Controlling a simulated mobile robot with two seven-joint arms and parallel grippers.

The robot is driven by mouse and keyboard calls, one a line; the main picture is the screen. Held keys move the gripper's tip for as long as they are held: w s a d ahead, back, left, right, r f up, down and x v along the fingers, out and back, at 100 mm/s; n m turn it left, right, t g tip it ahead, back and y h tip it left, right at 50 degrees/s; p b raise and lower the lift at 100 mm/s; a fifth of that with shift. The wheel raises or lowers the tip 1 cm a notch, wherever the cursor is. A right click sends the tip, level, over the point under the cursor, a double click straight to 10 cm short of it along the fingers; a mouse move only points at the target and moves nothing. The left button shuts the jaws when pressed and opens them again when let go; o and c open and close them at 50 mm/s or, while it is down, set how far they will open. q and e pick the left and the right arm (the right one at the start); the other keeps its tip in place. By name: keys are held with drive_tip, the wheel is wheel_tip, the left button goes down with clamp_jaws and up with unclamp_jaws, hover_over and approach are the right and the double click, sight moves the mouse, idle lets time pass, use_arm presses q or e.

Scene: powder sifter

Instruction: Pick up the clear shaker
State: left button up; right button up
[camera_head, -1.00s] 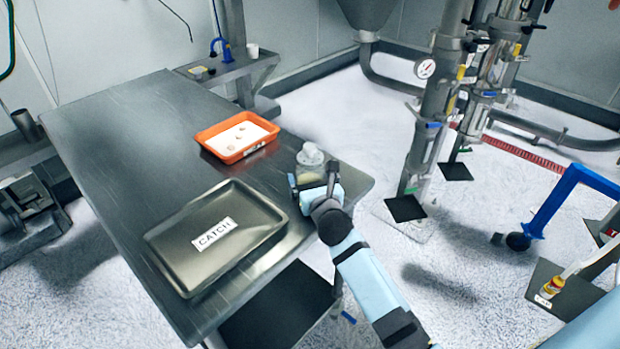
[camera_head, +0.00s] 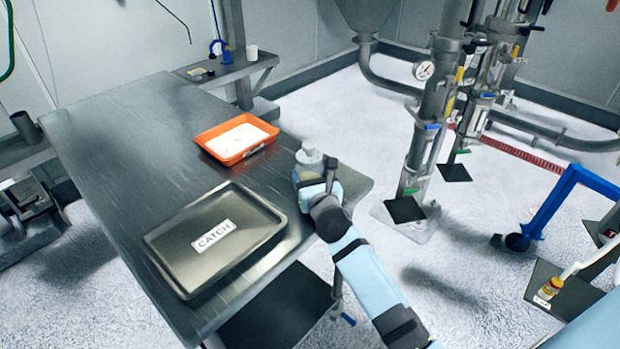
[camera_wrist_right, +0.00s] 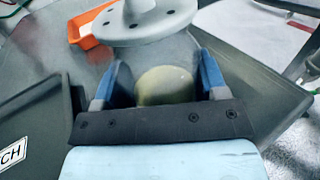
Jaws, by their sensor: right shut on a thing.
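The clear shaker (camera_head: 309,157) stands near the right edge of the metal table, with its pale perforated cap showing above my right gripper (camera_head: 318,178). In the right wrist view the cap (camera_wrist_right: 146,24) is a wide disc with holes, and a yellowish rounded part of the shaker (camera_wrist_right: 166,85) shows below it. The blue fingers of my right gripper (camera_wrist_right: 158,82) stand on either side of the shaker, below the cap, shut on it. The wrist hides the shaker's lower part, so I cannot tell if it touches the table. My left gripper is not in view.
An orange tray (camera_head: 205,139) with white powder is on the table behind the shaker. A dark tray labelled CATCH (camera_head: 165,268) lies left of my right gripper. The table's left part (camera_head: 110,150) is clear. Steel pipes (camera_head: 433,110) stand on the floor to the right.

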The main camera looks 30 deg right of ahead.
wheel_tip(320, 180, up, 18)
drive_tip(key=p, duration=0.3)
drive_tip(key=shift+f, duration=0.15)
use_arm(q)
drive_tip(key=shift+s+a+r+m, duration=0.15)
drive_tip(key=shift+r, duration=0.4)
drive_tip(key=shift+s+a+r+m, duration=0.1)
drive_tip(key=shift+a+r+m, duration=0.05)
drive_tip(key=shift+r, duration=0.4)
use_arm(e)
drive_tip(key=shift+r, duration=0.7)
